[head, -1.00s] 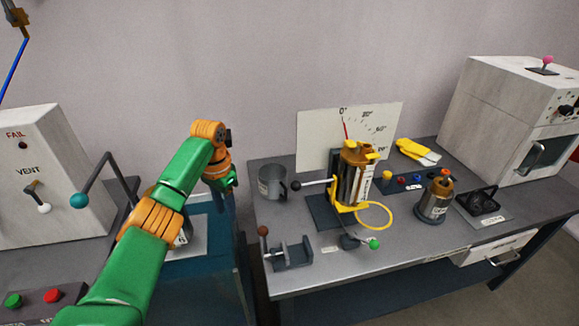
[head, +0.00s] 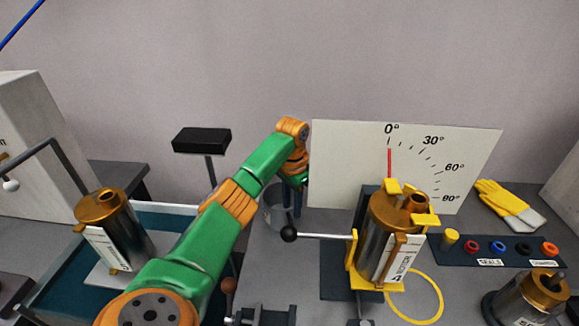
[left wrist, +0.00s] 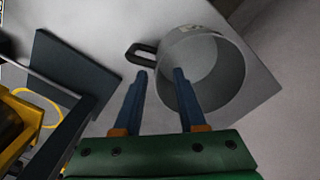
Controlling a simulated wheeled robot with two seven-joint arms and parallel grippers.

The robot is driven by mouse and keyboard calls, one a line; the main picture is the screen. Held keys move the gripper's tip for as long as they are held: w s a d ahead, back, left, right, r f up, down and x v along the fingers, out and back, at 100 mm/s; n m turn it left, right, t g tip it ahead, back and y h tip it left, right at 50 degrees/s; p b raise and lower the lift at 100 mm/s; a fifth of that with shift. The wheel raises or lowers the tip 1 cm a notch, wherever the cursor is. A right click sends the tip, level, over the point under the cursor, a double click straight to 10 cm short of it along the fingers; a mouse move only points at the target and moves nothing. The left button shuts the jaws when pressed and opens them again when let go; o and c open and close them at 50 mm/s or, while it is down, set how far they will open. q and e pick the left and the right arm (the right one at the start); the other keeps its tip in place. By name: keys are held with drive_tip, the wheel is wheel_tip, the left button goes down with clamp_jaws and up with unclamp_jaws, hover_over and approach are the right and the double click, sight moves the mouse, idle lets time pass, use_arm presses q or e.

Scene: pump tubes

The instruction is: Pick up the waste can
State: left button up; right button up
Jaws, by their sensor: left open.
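The waste can (head: 272,216) is a grey, open-topped can on the bench, left of the clamped cylinder. My left arm partly hides it in the head view. In the left wrist view the waste can (left wrist: 228,82) shows its round mouth, with a dark loop handle (left wrist: 139,50) on its left side. My left gripper (head: 292,208) points down at the can and is open, also in the left wrist view (left wrist: 160,76). There its right blue finger overlaps the can's mouth and its left finger lies outside, near the handle. The fingers' height against the rim is unclear.
The clamped cylinder (head: 378,240) stands close right of the can, its black-knobbed lever (head: 289,233) reaching towards it. A white angle board (head: 335,165) stands behind. Another cylinder (head: 117,230) is at left, and yellow gloves (head: 508,204) lie at right.

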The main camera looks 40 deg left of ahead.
sight(294, 220)
use_arm(q)
drive_tip(key=f, duration=0.6)
drive_tip(key=shift+w+d, duration=0.1)
drive_tip(key=shift+d, duration=0.15)
clamp_jaws()
idle(1.0)
